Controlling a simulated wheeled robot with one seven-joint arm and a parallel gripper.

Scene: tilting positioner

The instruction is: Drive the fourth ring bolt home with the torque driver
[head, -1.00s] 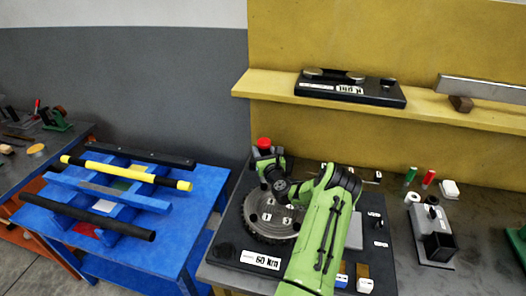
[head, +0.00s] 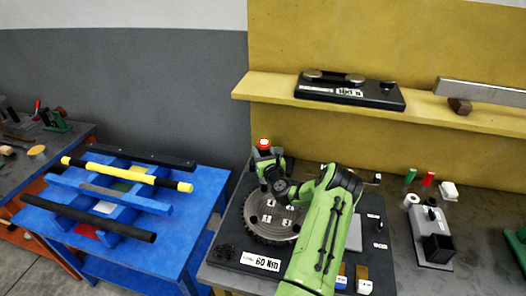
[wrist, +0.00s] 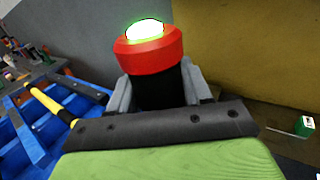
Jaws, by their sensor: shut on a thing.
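My gripper (head: 269,172) is shut on the torque driver, a dark upright cylinder with a red collar (head: 264,145). In the wrist view the driver's dark body (wrist: 162,88) sits between the grey fingers, and its top (wrist: 145,29) glows white-green inside the red collar. In the head view the driver stands over the far left part of the round toothed ring (head: 247,228), which has numbered labels on its face. The driver's lower tip and the bolt under it are hidden by my gripper.
The ring sits on a dark base with a "60 Nm" label (head: 261,262). A grey device (head: 432,230) and small red and green cylinders stand to the right. A yellow shelf (head: 430,111) runs above. A blue bench with bars (head: 90,215) stands left.

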